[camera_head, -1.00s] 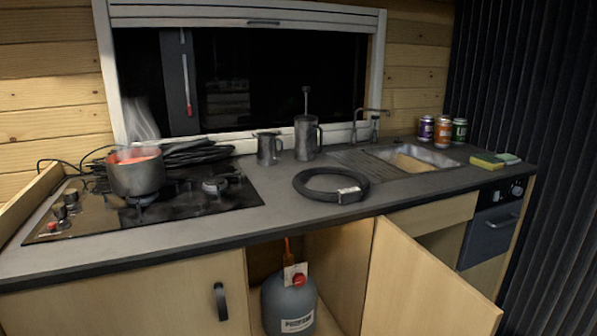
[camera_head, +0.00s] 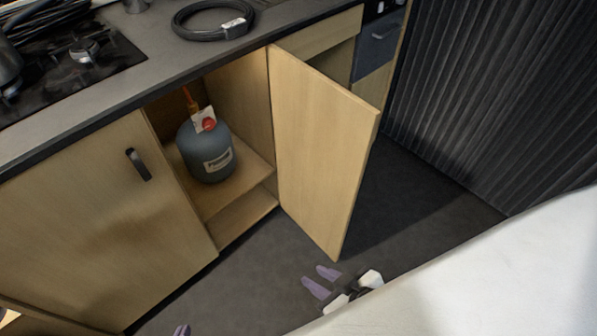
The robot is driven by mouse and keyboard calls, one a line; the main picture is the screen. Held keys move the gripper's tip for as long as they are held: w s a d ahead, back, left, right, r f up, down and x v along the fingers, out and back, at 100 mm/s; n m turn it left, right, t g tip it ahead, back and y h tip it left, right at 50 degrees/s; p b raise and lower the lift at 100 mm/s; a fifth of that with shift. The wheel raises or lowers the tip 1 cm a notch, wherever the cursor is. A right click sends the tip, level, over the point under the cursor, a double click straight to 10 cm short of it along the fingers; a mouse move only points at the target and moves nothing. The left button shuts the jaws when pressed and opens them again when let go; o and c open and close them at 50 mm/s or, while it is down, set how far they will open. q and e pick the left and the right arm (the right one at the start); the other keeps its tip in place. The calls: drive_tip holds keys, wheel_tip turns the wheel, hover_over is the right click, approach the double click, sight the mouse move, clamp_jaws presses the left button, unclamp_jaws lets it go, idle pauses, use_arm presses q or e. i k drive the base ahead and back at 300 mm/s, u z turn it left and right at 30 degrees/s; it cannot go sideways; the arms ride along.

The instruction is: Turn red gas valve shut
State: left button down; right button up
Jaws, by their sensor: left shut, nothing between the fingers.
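The red gas valve (camera_head: 209,125) is a small red knob on top of a blue-grey gas bottle (camera_head: 205,160). A white tag (camera_head: 203,115) and an orange hose (camera_head: 190,100) are by it. The bottle stands upright inside the open cupboard under the counter. My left gripper (camera_head: 182,331) shows only its purple fingertips at the bottom edge; they are shut and empty, well below the bottle. My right gripper (camera_head: 321,281) is low in front of the open door, with its purple fingers apart and nothing between them. Neither gripper touches the valve.
The open cupboard door (camera_head: 315,140) swings out to the right of the bottle. A closed door with a black handle (camera_head: 138,164) is on the left. The counter (camera_head: 150,85) overhangs the bottle; a coiled black hose (camera_head: 190,35) lies on it. The dark floor (camera_head: 250,275) in front is clear.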

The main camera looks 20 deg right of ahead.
sight(208, 123)
drive_tip(key=u, duration=3.25)
drive_tip(key=k, duration=2.3)
drive_tip(key=z, duration=2.1)
drive_tip(key=i, duration=0.55)
